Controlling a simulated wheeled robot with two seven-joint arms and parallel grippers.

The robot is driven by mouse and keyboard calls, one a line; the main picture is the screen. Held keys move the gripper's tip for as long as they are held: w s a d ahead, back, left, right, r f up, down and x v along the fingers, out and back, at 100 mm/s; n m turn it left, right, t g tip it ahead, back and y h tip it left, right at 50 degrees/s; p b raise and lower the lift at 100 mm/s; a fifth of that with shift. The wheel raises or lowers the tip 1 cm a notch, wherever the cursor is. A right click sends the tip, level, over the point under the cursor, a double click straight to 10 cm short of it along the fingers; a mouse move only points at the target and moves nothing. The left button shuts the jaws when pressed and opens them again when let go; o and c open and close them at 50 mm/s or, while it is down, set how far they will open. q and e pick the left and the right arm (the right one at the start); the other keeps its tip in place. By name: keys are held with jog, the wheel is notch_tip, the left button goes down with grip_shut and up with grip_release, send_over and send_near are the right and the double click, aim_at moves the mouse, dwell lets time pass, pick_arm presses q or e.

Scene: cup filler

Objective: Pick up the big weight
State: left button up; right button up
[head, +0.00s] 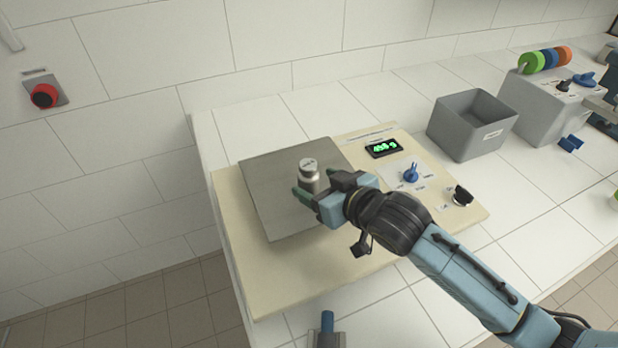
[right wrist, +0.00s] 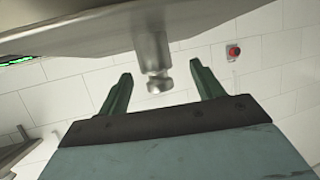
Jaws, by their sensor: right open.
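The big weight (head: 309,174) is a silver metal cylinder with a narrower neck and a knob on top. It stands upright on the grey scale plate (head: 272,205). My right gripper (head: 318,193) is at the weight, its fingers reaching toward it from the right and front. In the right wrist view the weight (right wrist: 153,62) shows between the two green fingers, with a gap on each side. My right gripper (right wrist: 160,92) is open there. In the head view the weight's lower part is partly hidden by the gripper. My left gripper is not clearly in view.
The scale's display (head: 384,148) is lit green, with a blue knob (head: 411,174) and a black switch (head: 462,196) nearby. A grey bin (head: 472,124) and a grey box with coloured discs (head: 545,60) stand right. A red button (head: 44,96) is on the wall.

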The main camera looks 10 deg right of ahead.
aim_at(314, 179)
jog(key=x, duration=0.3)
jog(key=shift+w+d, duration=0.15)
jog(key=shift+w, duration=0.3)
jog(key=shift+w+a+f, duration=0.25)
jog(key=shift+w+f, duration=0.05)
jog(key=shift+w, duration=0.2)
jog(key=shift+c, duration=0.4)
